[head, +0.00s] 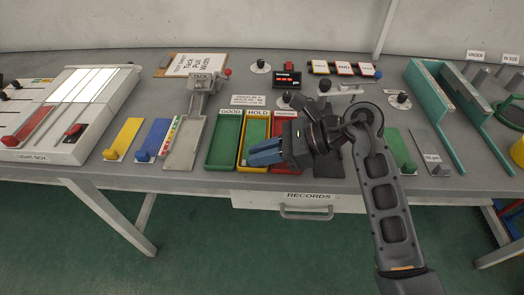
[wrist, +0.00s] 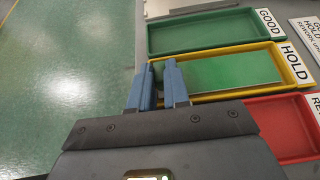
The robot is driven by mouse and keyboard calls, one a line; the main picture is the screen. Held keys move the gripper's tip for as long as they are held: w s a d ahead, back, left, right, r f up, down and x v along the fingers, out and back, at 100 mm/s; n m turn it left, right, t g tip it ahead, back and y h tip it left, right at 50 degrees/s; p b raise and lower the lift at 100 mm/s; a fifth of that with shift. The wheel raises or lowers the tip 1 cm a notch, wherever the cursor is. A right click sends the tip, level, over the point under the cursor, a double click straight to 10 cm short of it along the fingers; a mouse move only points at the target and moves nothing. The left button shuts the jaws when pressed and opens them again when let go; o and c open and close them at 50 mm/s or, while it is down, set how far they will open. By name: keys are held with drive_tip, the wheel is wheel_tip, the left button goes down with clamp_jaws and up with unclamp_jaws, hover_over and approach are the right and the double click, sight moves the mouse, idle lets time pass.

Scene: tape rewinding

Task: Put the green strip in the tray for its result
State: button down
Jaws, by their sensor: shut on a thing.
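A green strip (wrist: 235,72) lies lengthwise within the outline of the yellow HOLD tray (wrist: 225,49) in the wrist view; it also shows in the head view (head: 257,129). I cannot tell whether it rests on the tray floor or is just above it. My gripper (head: 254,153) is at the tray's front end, its blue fingers shut on the strip's near end, as the wrist view also shows (wrist: 159,80). The held end is mostly hidden between the fingers. The green GOOD tray (head: 224,142) is left of HOLD, and the red third tray (head: 284,130) is right, partly covered by my gripper.
A tack tester (head: 184,143), a blue strip (head: 153,138) and a yellow strip (head: 123,137) lie to the left. Another green piece (head: 398,148) lies right of my arm. A light box (head: 85,110) stands far left. The table's front edge is close to the trays.

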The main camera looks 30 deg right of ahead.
drive_tip(key=shift+f, duration=0.2)
drive_tip(key=c, duration=1.1)
unclamp_jaws()
drive_tip(key=shift+s+d+r, duration=0.1)
drive_tip(key=shift+r, duration=0.4)
drive_tip(key=v, duration=1.1)
drive_tip(key=shift+s+d+b, duration=0.15)
drive_tip(key=shift+d+b, duration=0.15)
drive_tip(key=shift+b, duration=0.05)
drive_tip(key=shift+a+r, duration=0.1)
